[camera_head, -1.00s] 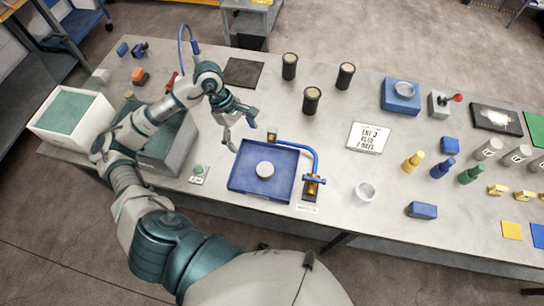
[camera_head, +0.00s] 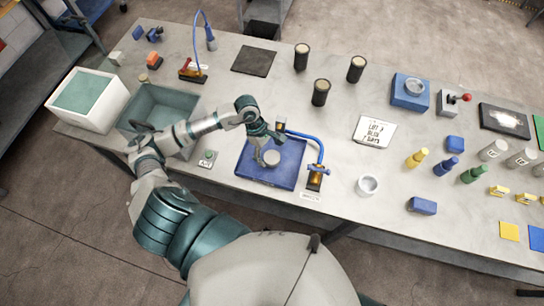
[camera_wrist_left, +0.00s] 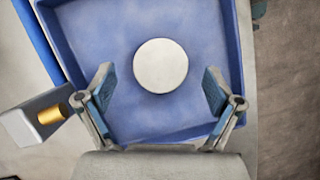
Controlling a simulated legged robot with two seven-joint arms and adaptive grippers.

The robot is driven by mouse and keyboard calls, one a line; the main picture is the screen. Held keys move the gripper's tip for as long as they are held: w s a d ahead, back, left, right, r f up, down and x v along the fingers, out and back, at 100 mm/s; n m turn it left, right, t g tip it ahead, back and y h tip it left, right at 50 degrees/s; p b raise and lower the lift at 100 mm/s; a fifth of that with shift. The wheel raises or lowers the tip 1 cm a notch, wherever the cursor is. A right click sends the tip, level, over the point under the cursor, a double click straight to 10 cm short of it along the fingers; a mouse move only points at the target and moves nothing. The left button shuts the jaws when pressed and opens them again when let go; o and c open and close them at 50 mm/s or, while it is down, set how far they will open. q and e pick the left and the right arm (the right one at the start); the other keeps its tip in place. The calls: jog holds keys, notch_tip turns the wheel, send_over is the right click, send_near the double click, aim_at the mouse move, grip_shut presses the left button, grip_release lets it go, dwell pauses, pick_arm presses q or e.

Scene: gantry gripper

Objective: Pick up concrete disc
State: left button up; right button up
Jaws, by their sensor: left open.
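The concrete disc (camera_head: 271,157) is a pale round piece lying in a blue square tray (camera_head: 284,180) on the table. In the left wrist view the disc (camera_wrist_left: 160,66) lies flat on the tray floor, ahead of my fingertips and roughly centred between them. My left gripper (camera_head: 266,148) is over the tray, close to the disc and partly in front of it in the head view. In the wrist view the left gripper (camera_wrist_left: 159,88) has its two fingers spread wide with nothing between them. My right gripper is in neither view.
A blue hose with a brass fitting (camera_head: 315,178) stands at the tray's right edge. A grey-green bin (camera_head: 185,149) and a white box (camera_head: 116,103) stand to the left. Dark cylinders (camera_head: 321,93) stand behind. A white cup (camera_head: 367,186) is to the right.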

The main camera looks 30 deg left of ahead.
pick_arm(q)
jog(key=shift+d+f, duration=0.35)
jog(key=shift+f, duration=0.2)
jog(key=shift+d+f, duration=0.1)
jog(key=shift+f, duration=0.35)
jog(key=shift+a, duration=0.25)
jog(key=shift+c, duration=0.2)
jog(key=shift+a+f, duration=0.1)
jog(key=shift+a, duration=0.1)
jog(key=c, duration=0.8)
jog(key=shift+d, duration=0.1)
jog(key=c, duration=0.5)
jog(key=shift+d, duration=0.15)
jog(key=shift+c, duration=0.2)
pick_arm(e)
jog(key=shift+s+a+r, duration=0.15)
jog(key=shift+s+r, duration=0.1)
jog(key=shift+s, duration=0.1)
